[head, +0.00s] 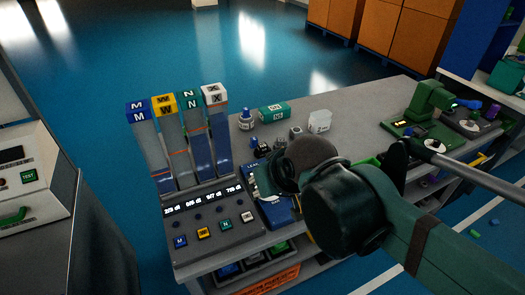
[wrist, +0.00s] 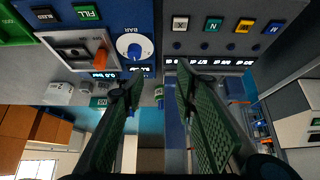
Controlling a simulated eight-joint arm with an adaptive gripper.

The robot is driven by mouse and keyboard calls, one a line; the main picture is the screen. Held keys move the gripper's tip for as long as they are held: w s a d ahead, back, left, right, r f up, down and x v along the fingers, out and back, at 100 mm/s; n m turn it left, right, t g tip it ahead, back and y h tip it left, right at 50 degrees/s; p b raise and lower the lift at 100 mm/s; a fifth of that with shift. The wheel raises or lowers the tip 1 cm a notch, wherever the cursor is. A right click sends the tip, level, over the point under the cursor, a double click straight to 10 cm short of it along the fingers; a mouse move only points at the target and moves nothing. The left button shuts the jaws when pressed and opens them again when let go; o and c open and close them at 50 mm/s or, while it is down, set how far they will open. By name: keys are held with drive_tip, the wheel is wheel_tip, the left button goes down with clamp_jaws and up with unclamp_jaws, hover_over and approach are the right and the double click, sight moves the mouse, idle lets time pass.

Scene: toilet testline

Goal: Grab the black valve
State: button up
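Several small dark pieces (head: 262,149) stand on the grey bench in the head view, just beyond my arm. One of them may be the black valve, but they are too small to tell for certain. My gripper (wrist: 155,84) is open in the wrist view, with its two green ribbed pads apart and no object held between them. In the head view my own wrist and arm hide most of the gripper and part of the bench. I cannot make out a black valve clearly in the wrist view.
Four labelled columns (head: 180,140) rise at the left of the bench above a button panel (head: 212,222). The wrist view shows an upside-down panel with a blue knob (wrist: 134,46) and orange lever (wrist: 100,59).

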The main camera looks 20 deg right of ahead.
drive_tip(key=w+d+r+m+g+p, duration=0.25)
drive_tip(key=w+r+m+p, duration=0.2)
drive_tip(key=w, duration=0.55)
drive_tip(key=m+g+p, duration=0.4)
drive_tip(key=m+p, duration=0.6)
drive_tip(key=m, duration=0.3)
hover_over(263, 145)
drive_tip(key=f, duration=1.2)
drive_tip(key=shift+s+a+f, duration=0.1)
drive_tip(key=shift+s+a, duration=0.15)
drive_tip(key=shift+s, duration=0.05)
drive_tip(key=shift+w+d+f+g, duration=0.2)
drive_tip(key=shift+f+g, duration=0.05)
drive_tip(key=shift+f, duration=0.25)
drive_tip(key=shift+f, duration=0.15)
drive_tip(key=shift+f, duration=1.15)
